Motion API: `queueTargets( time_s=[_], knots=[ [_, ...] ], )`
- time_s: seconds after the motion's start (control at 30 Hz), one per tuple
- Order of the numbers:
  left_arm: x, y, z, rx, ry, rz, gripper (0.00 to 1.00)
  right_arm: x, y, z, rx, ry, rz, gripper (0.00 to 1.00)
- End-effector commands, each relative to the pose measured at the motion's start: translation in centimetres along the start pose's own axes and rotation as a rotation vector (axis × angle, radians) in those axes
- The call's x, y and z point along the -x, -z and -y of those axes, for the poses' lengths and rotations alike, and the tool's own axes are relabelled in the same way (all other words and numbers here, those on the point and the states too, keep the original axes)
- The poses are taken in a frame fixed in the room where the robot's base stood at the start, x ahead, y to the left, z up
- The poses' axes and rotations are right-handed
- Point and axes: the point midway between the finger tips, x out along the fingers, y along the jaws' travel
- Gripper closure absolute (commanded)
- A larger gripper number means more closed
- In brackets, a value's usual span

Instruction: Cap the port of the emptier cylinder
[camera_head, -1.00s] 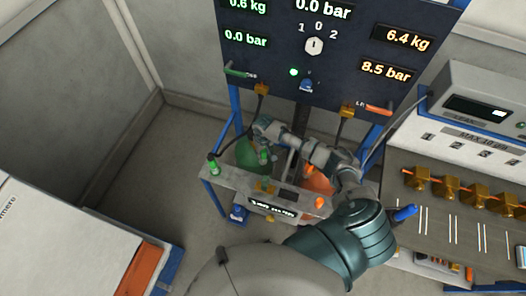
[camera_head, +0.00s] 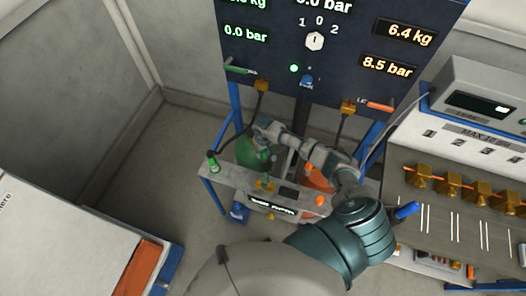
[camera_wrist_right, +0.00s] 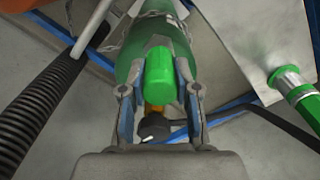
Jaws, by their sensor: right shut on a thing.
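The green cylinder (camera_head: 248,152) stands behind the small grey bench; the left readouts on the panel above show 0.0 bar and a partly cut-off kg value. The orange cylinder (camera_head: 316,178) stands to its right, partly behind my arm; the right readouts show 6.4 kg and 8.5 bar. My right gripper (camera_head: 262,130) is at the top of the green cylinder. In the right wrist view it is shut on a green cap (camera_wrist_right: 160,76), with brass (camera_wrist_right: 154,109) and a dark knob (camera_wrist_right: 153,127) close by. Whether the cap sits on the port cannot be told. My left gripper is out of view.
A green hose connector (camera_head: 213,164) stands at the bench's left end, also in the right wrist view (camera_wrist_right: 292,86). An orange knob (camera_head: 320,200) is at the bench's right. A shelf with brass fittings (camera_head: 449,186) is at right.

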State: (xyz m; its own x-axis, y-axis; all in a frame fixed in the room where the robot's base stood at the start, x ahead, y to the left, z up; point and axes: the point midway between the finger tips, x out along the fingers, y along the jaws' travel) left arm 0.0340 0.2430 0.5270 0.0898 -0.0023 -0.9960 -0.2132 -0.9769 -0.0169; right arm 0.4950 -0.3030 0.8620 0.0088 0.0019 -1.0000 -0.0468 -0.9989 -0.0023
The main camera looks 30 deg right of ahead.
Motion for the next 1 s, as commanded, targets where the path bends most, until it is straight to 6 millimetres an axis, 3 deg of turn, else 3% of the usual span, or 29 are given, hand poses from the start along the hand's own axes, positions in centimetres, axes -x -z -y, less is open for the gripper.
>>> queueTargets(
  time_s=[0.5,0.53,0.63,1.0],
  knots=[
    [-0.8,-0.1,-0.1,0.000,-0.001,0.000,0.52,-1.4,0.0,0.0,0.000,0.000,0.000,0.93],
    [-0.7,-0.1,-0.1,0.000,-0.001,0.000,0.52,-1.3,0.0,0.0,0.000,0.000,-0.001,0.64],
    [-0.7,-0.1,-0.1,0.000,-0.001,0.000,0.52,-1.3,0.0,0.0,0.000,0.000,0.000,0.40],
    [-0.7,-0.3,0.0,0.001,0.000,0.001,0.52,-0.8,0.0,0.0,0.000,0.000,-0.001,0.40]
  ],
)
